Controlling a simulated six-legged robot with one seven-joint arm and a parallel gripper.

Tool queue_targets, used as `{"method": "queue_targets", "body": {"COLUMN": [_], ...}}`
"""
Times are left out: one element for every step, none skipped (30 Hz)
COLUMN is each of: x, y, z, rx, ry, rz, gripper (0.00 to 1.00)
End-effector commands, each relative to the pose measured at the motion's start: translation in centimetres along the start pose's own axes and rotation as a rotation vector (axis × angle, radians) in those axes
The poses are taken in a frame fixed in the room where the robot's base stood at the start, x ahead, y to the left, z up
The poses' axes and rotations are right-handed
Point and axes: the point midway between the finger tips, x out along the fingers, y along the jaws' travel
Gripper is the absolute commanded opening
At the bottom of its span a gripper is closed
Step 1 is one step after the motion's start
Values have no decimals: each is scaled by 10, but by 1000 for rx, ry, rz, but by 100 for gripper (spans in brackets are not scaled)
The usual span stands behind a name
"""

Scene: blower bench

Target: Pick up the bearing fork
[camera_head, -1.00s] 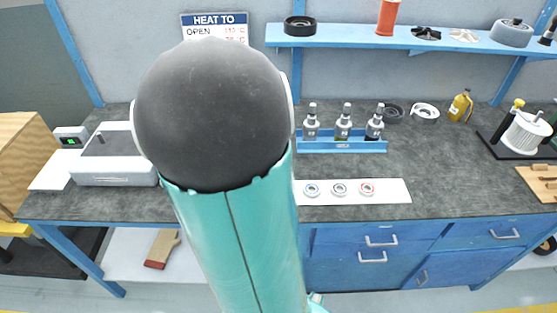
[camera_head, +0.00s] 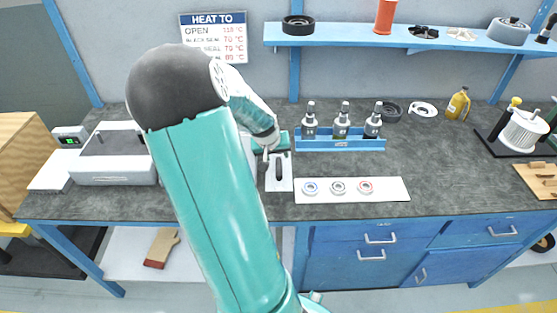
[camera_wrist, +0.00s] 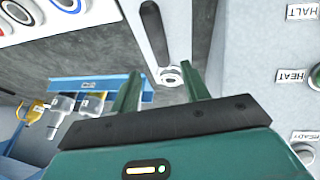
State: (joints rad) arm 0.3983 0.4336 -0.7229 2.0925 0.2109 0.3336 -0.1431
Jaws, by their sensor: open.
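A slim dark handle with a metal ring-like end, which looks like the bearing fork (camera_wrist: 156,35), lies on a white plate (camera_wrist: 182,22) in the wrist view. In the head view the dark shape (camera_head: 279,172) shows on its small white plate, right of my arm. My gripper (camera_wrist: 162,90) is open. Its two green fingers point toward the metal end, which appears between and beyond the tips; I cannot tell whether they touch. In the head view my gripper (camera_head: 267,153) is over the back of that plate, partly hidden by my arm.
A blue rack (camera_head: 340,145) with several bottles stands right of the gripper. A white strip (camera_head: 390,190) with three rings lies in front of it. A grey panel (camera_wrist: 285,70) with labelled buttons stands close at the right in the wrist view. My arm hides part of the bench.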

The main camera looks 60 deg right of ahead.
Motion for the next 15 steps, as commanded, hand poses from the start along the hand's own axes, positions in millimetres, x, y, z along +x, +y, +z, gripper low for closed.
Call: {"method": "queue_targets", "body": {"x": [3, 4, 7, 10, 13, 19, 24, 29, 36, 40, 44, 48, 51, 53, 54], "y": [0, 0, 0, 0, -1, 0, -1, -2, -2, -2, -2, -2, -3, -3, -3], "z": [0, 0, 0, 0, 0, 0, 1, 1, 1, 1, 1, 0, 0, 0, 0], "rx": [1, 1, 1, 1, 1, 1, 1, 2, 1, 1, 3, 2, 0, 0, 0], "ry": [-1, -1, -2, -2, -1, -2, -3, -3, -4, -2, -2, -2, -2, -1, 0], "rz": [1, 1, 1, 1, 1, 2, 2, 1, 2, 2, 2, 1, 1, 0, 0], "gripper": [46, 46, 46, 46, 46, 46, 46, 46, 46, 46, 46, 46, 46, 46, 46]}}
